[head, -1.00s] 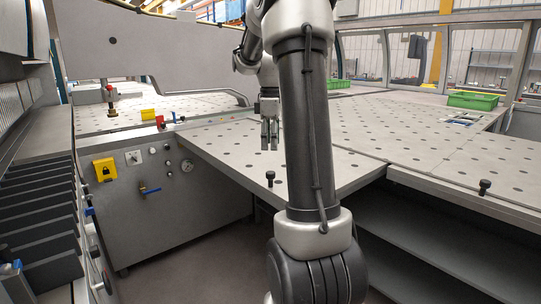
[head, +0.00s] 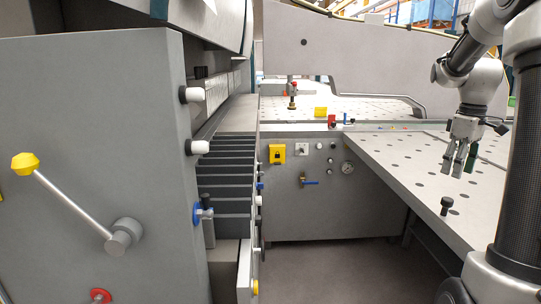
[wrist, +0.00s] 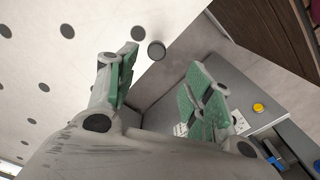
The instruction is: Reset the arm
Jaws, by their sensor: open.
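My gripper (head: 459,165) hangs from my arm at the right of the head view, fingers pointing down above the perforated table (head: 405,172). In the wrist view my gripper (wrist: 165,95) shows its two fingers with green pads spread apart and nothing between them. The black knob (head: 446,204) stands on the table's near edge, below and to the left of the fingers in the head view.
A grey machine cabinet (head: 95,130) with a yellow-tipped lever (head: 68,198) fills the left. The panel with a yellow lock plate (head: 277,153) and a blue-handled valve (head: 309,183) faces the clear floor (head: 330,270).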

